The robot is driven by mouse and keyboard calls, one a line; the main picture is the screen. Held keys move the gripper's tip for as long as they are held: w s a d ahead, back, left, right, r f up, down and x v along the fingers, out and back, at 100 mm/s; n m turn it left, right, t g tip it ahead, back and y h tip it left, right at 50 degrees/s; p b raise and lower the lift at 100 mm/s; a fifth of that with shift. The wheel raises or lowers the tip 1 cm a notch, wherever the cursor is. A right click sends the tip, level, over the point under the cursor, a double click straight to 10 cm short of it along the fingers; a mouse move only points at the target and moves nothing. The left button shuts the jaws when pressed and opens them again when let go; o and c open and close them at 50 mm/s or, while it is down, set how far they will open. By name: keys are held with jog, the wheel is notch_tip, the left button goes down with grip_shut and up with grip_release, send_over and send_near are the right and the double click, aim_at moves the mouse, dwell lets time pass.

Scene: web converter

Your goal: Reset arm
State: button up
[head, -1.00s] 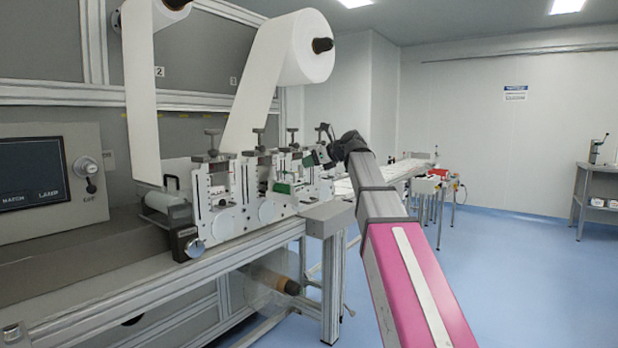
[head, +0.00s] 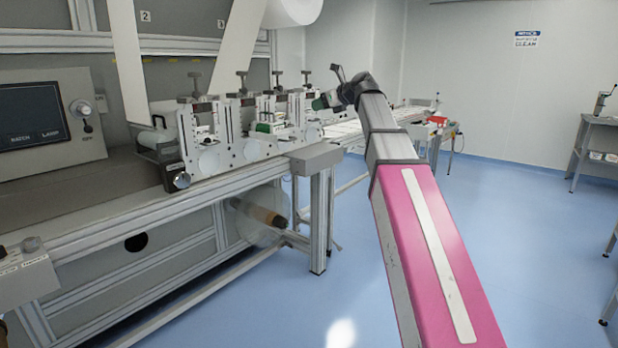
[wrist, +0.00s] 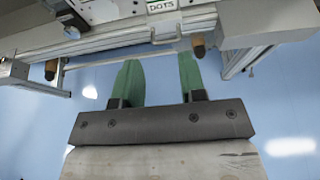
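My arm reaches forward from the lower right in the head view, with its pink and grey links raised. My gripper (head: 328,98) is at the far end of the arm, small and partly hidden, in front of the converter's roller stations (head: 250,130). In the wrist view my gripper (wrist: 160,75) shows two green fingers set well apart. Nothing is between them but blue floor and a thin rail beyond. The gripper is apart from the machine's frame.
The web converter's metal frame (head: 230,178) fills the left side, with a control screen (head: 32,114) and white web. A grey box (head: 315,157) juts from the frame's end, close left of my arm. A side table (head: 590,130) stands far right. Blue floor (head: 530,230) is open on the right.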

jog(key=s+d+f+n+g+h, duration=0.25)
jog(key=f+n, duration=0.25)
jog(key=f, duration=1.2)
jog(key=s+d+f+n+g+h, duration=0.1)
jog(key=s+d+f+n+h, duration=0.4)
jog(key=f, duration=1.2)
jog(key=s+d+f+n+g+h, duration=0.1)
jog(key=s+d+f+n+g, duration=0.1)
jog(key=s+f+n, duration=0.5)
jog(key=s+d+f+n+g+h, duration=0.2)
jog(key=s+d+f+n, duration=0.3)
jog(key=f, duration=1.5)
jog(key=s+n+g, duration=0.1)
jog(key=s+n, duration=0.2)
jog(key=s, duration=0.4)
jog(key=shift+s+d+f+n, duration=0.2)
jog(key=shift+s+n, duration=0.1)
jog(key=shift+s, duration=0.1)
